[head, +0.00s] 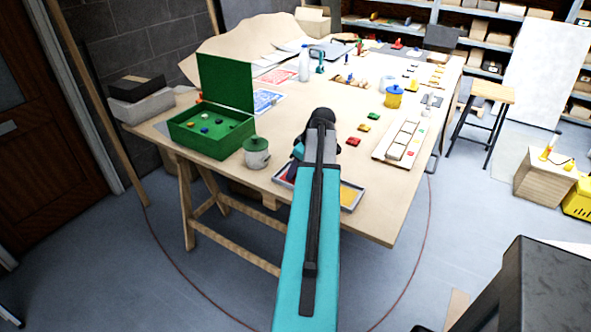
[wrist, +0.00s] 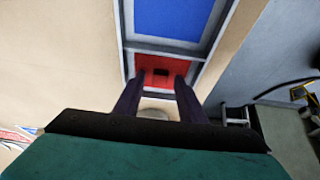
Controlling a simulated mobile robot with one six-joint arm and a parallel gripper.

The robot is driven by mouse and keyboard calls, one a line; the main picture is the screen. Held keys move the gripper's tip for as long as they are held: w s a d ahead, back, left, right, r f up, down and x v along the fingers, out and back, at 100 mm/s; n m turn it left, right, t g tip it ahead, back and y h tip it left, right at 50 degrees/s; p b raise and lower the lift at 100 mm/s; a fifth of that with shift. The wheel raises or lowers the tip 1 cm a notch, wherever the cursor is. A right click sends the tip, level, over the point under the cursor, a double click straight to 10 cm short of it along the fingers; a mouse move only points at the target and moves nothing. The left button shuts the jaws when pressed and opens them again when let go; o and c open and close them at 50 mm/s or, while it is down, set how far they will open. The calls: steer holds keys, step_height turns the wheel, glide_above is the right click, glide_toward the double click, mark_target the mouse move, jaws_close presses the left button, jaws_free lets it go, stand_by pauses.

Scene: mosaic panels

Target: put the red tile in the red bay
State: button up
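The bay tray (head: 361,201) lies at the table's near edge, partly hidden behind my arm. Its red bay (wrist: 193,66) is at the near end in the wrist view, next to a large blue bay (wrist: 172,18); a yellow bay (head: 349,196) shows at the right in the head view. My gripper (wrist: 161,73) is over the red bay with its fingers apart. A small dark square shows on the red surface between the tips, with red on both sides. I cannot tell whether this is a red tile lying in the bay or the bare bay floor.
Small red and green tiles (head: 363,127) lie on the table right of my arm. A lidded pot (head: 256,153) and an open green box (head: 212,133) stand left of the tray. A long pale panel (head: 379,152) lies to the right.

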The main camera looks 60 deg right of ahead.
steer(key=shift+r, duration=0.2)
steer(key=b+v, duration=0.2)
steer(key=v, duration=1)
stand_by(0.4)
stand_by(0.8)
